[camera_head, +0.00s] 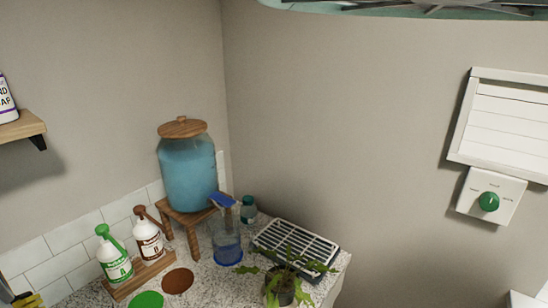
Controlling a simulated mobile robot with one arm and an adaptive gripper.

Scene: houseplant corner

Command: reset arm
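My arm and my gripper do not show in this view, so I cannot see the arm's pose or whether the gripper is open or shut. The view looks down at a corner with a speckled counter (215,284) along the walls.
On the counter are a blue-filled dispenser (188,172) on a wooden stand, a clear blue-based container (226,245), two bottles (114,257) (149,238), a slatted tray (293,248) and a potted plant (282,287). A green-knob control (489,202) sits below a white vent (506,120).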

